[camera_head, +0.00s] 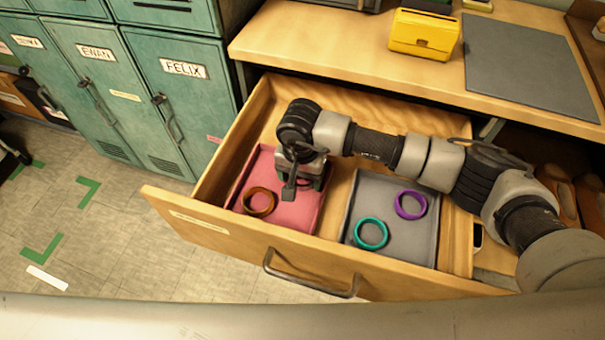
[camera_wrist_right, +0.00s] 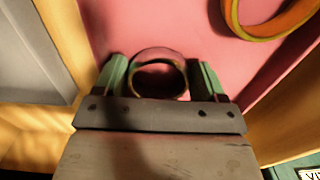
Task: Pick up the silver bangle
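In the right wrist view the silver bangle (camera_wrist_right: 159,54), dull grey with brownish reflections, sits between the two green-sided fingers of my right gripper (camera_wrist_right: 158,76). It about fills the gap, and I cannot tell whether the fingers press on it. Behind it is the pink tray (camera_wrist_right: 130,25). In the head view my right gripper (camera_head: 290,185) points down over the pink tray (camera_head: 300,216) in the open drawer, and it hides the silver bangle there. My left gripper is not in view.
An orange-brown bangle (camera_head: 271,206) lies close by in the pink tray; it also shows in the wrist view (camera_wrist_right: 238,27). A grey tray (camera_head: 385,188) at right holds a teal bangle (camera_head: 359,241) and a purple bangle (camera_head: 401,213). The drawer front (camera_head: 215,237) and walls surround both trays.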

